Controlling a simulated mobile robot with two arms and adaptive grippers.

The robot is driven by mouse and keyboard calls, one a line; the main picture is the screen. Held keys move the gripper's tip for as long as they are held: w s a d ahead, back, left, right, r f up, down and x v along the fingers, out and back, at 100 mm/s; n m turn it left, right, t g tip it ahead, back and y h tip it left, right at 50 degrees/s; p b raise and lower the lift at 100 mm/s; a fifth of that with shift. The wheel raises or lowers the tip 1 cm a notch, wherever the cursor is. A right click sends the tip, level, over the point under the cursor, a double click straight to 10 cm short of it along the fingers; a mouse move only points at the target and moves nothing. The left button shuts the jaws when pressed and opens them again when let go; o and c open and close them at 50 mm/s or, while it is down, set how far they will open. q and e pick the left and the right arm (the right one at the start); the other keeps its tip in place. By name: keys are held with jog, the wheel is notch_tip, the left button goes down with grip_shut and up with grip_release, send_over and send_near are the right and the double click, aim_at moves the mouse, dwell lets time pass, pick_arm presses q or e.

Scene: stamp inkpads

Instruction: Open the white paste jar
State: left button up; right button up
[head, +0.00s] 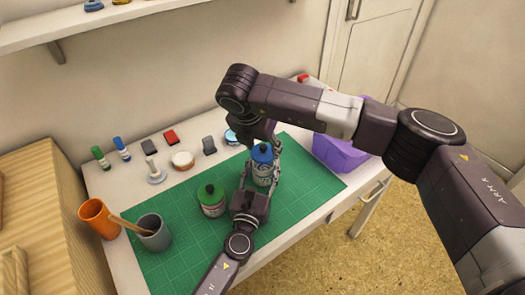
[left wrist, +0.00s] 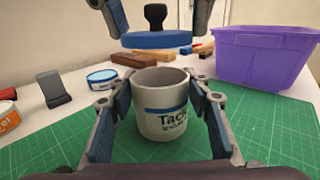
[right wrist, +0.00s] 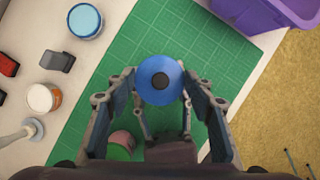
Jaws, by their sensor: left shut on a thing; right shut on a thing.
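The white paste jar (head: 263,179) stands on the green cutting mat, upright, its rim open in the left wrist view (left wrist: 163,125). Its blue lid with a black knob is off the jar, held just above it; it shows in the left wrist view (left wrist: 158,40) and the right wrist view (right wrist: 160,80). My left gripper (left wrist: 160,118) is shut on the jar's body from the near side. My right gripper (right wrist: 160,85) is shut on the lid from above. The head view partly hides the lid (head: 262,153) behind the right fingers.
A green-lidded jar (head: 211,200) stands close left of my left gripper. A grey mug with a stick (head: 154,237) and an orange cup (head: 97,216) are farther left. Inkpads and stamps line the back. A purple bin (head: 345,153) stands at right. The mat's right part is clear.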

notch_tip(320, 180, up, 2)
jog(key=shift+r, duration=0.1)
pick_arm(q)
jog(key=o, duration=1.8)
